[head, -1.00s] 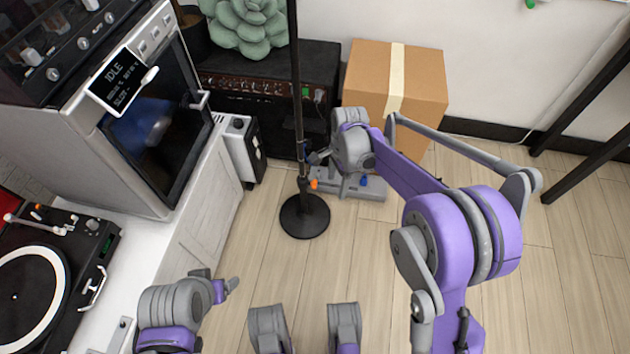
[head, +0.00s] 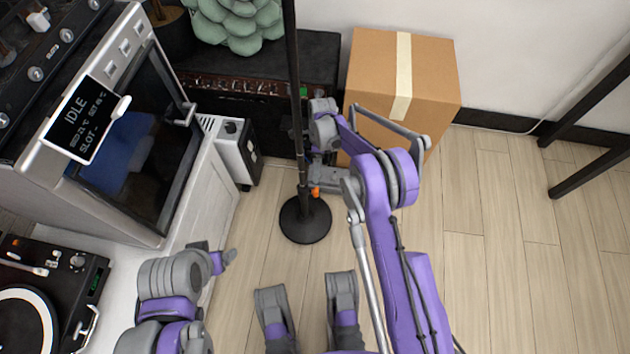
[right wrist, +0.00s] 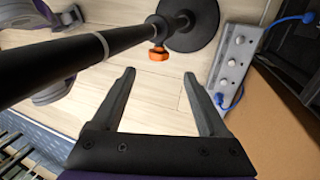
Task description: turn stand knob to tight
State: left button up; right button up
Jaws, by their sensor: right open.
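The stand is a black upright pole (head: 295,90) on a round black base (head: 306,221) on the floor. Its orange knob (head: 316,191) sits low on the pole, just above the base. In the right wrist view the knob (right wrist: 158,54) shows just beyond the gap between my right fingertips (right wrist: 159,75), beside the pole (right wrist: 85,57). The right gripper is open and empty, and I see no contact with the knob. In the head view the right gripper (head: 313,152) is small beside the pole, above the knob. My left gripper (head: 228,258) is at lower left, its jaws unclear.
A cardboard box (head: 430,85) and a black amplifier (head: 250,85) stand behind. A white cabinet with an oven (head: 130,170) is at left. The floor at right is clear.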

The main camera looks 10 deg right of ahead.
aim_at(316, 189)
jog(key=b+x, duration=0.2)
jog(key=x, duration=0.7)
jog(key=shift+s+f, duration=0.25)
jog(key=shift+s, duration=0.05)
grip_shut()
